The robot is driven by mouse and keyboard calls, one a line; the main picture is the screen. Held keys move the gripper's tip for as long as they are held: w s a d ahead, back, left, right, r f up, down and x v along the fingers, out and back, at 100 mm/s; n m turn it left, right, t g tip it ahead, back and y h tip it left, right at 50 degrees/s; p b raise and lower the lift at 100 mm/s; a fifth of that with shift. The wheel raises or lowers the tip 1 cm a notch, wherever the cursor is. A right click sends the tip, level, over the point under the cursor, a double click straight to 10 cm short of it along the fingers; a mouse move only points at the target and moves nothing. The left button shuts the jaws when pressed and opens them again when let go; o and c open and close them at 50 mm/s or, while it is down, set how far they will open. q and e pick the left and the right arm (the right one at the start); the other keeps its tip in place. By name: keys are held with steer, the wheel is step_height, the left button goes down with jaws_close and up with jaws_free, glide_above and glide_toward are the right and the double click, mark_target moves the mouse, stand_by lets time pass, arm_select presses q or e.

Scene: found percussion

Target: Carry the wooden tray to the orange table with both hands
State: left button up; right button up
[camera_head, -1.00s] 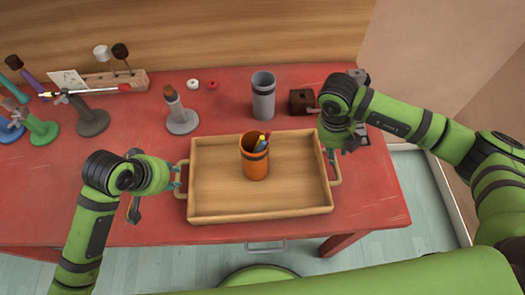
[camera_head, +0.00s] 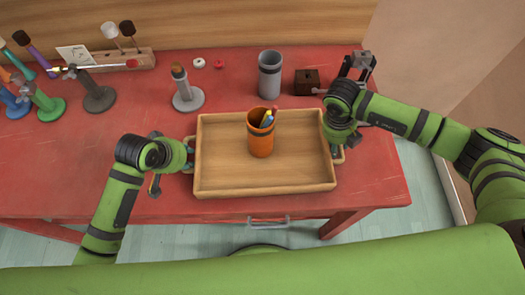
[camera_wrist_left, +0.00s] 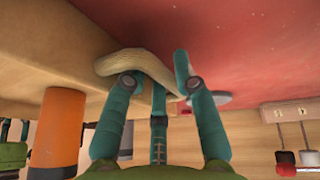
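The wooden tray (camera_head: 215,187) lies on the red table and holds an orange cup (camera_head: 261,142) with pens. My left gripper (camera_head: 189,157) is at the tray's left handle. In the left wrist view the teal fingers (camera_wrist_left: 155,72) are spread apart around the pale wooden handle (camera_wrist_left: 140,62), with a gap at one finger; the cup (camera_wrist_left: 58,130) shows there too. My right gripper (camera_head: 338,152) is at the tray's right handle (camera_head: 339,159); its fingers are mostly hidden by the wrist. No orange table is in view.
On the red table (camera_head: 100,190) behind the tray stand a grey cup (camera_head: 270,74), a grey-based stand (camera_head: 187,94) and a dark brown box (camera_head: 307,82). Several coloured stands crowd the left. The table's front edge is close to the tray.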

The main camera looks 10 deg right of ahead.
arm_select(q)
steer(key=shift+w+d+f, duration=0.1)
steer(key=shift+w+f, duration=0.05)
arm_select(e)
steer(key=shift+f, duration=0.2)
arm_select(q)
jaws_close()
arm_select(e)
steer(key=shift+r, duration=0.1)
jaws_close()
arm_select(q)
steer(key=shift+r, duration=0.2)
arm_select(e)
steer(key=shift+r, duration=0.1)
